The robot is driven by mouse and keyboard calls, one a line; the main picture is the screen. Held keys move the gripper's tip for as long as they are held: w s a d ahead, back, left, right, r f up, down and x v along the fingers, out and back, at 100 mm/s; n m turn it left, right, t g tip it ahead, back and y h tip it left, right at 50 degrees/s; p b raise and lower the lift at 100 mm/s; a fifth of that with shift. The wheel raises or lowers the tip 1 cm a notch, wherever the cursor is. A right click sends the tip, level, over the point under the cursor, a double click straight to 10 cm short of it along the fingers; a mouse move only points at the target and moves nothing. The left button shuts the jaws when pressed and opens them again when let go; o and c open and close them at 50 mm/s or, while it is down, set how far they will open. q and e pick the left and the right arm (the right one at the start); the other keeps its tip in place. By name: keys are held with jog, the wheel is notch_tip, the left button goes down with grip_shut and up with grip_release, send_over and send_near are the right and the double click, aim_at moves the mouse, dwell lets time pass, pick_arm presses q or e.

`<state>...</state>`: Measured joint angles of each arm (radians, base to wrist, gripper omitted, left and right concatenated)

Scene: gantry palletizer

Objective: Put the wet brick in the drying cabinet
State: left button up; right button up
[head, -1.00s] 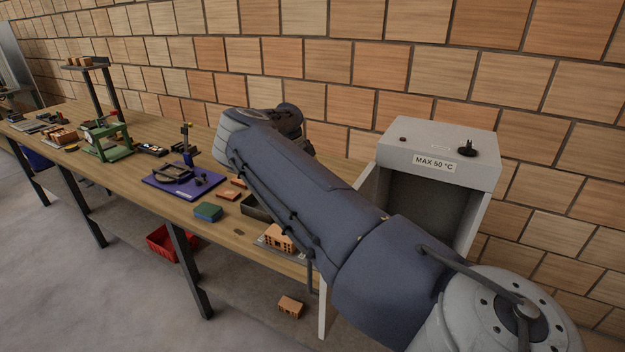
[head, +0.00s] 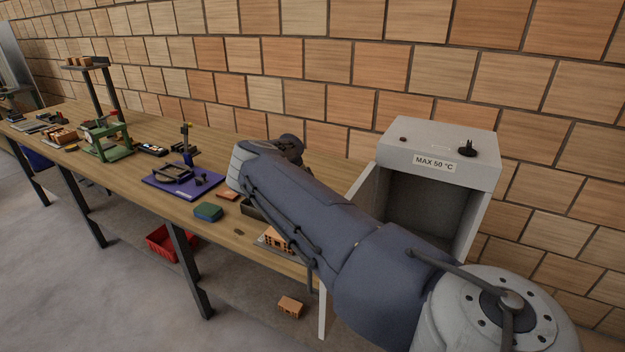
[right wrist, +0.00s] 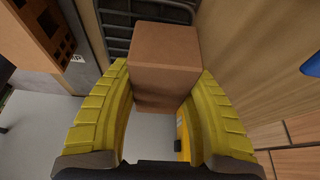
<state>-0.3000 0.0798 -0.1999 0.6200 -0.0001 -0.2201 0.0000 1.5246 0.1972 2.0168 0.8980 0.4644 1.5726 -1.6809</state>
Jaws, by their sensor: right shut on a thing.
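In the right wrist view my right gripper (right wrist: 163,88) has its yellow fingers closed on the sides of a plain brown brick (right wrist: 165,58). The brick's far end lies over a dark, tray-like ribbed surface (right wrist: 128,22); I cannot tell whether they touch. In the head view my right arm hides the held brick and fingertips. The drying cabinet (head: 440,150), a grey box labelled "MAX 50 °C", stands open at the right end of the bench. The visible part of its inside is bare grey, and my arm covers its lower part. My left gripper is in neither current view.
The wooden bench (head: 130,173) holds a purple mat (head: 160,191), a green sponge-like block (head: 208,212), a green stand (head: 108,142) and a holed brick (head: 276,238). Another brick (head: 290,306) and a red bin (head: 163,243) are below. A brick-patterned wall (head: 330,62) stands behind.

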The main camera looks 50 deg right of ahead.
jog(key=shift+f, duration=0.4)
jog(key=o, duration=1.5)
jog(key=shift+c, duration=0.2)
jog(key=shift+r, duration=0.1)
jog(key=v, duration=1.6)
jog(key=shift+r, duration=0.4)
jog(key=shift+o, duration=0.7)
jog(key=shift+w+a+r, duration=0.1)
jog(key=shift+w+r, duration=0.1)
jog(key=shift+r, duration=0.2)
